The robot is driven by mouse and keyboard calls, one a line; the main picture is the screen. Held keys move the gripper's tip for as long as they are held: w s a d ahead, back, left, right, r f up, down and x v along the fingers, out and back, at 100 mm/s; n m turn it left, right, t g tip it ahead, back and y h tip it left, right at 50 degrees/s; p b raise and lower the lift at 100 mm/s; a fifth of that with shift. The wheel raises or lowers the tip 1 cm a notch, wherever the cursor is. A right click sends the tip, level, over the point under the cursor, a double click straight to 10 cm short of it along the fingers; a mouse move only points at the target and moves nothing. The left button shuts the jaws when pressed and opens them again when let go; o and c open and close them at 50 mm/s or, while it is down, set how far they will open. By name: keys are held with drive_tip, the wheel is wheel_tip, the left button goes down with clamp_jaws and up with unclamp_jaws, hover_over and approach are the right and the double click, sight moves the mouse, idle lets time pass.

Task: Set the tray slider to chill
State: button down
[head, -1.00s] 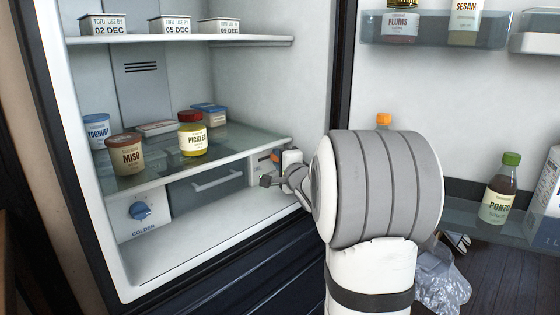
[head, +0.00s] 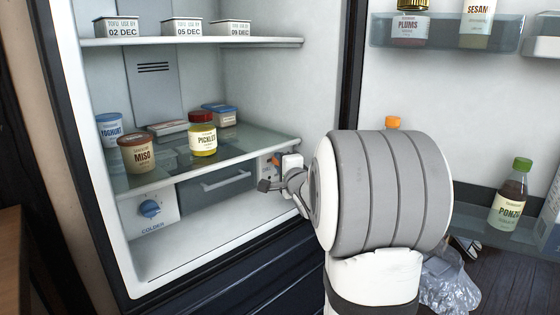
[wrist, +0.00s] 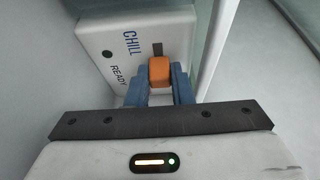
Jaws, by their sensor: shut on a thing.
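The slider's orange knob (wrist: 160,70) sits in a dark slot on a white panel (wrist: 105,35) lettered CHILL and READY in the wrist view. The knob is beside the READY end, and empty slot shows beside CHILL. My gripper (wrist: 159,84) has its two blue fingers closed on either side of the knob. In the head view the orange knob (head: 276,159) shows small at the right side of the fridge, beside the drawer (head: 215,180). My arm covers part of that area.
The glass shelf (head: 245,150) above holds a pickles jar (head: 203,140), a miso tub (head: 139,155) and other tubs. A blue dial (head: 149,208) is at the left. The open door on the right carries bottles. The fridge floor is clear.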

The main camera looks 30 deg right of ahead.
drive_tip(key=shift+a+f, duration=0.15)
drive_tip(key=shift+a, duration=0.15)
drive_tip(key=c, duration=1.6)
unclamp_jaws()
drive_tip(key=shift+a, duration=0.15)
drive_tip(key=shift+o, duration=0.2)
drive_tip(key=shift+s, duration=0.1)
drive_tip(key=shift+s, duration=0.25)
drive_tip(key=s+p, duration=0.1)
drive_tip(key=s, duration=0.2)
drive_tip(key=s+p, duration=0.1)
drive_tip(key=s, duration=0.2)
drive_tip(key=shift+s+a+r, duration=0.2)
drive_tip(key=shift+s+f, duration=0.1)
drive_tip(key=shift+s, duration=0.35)
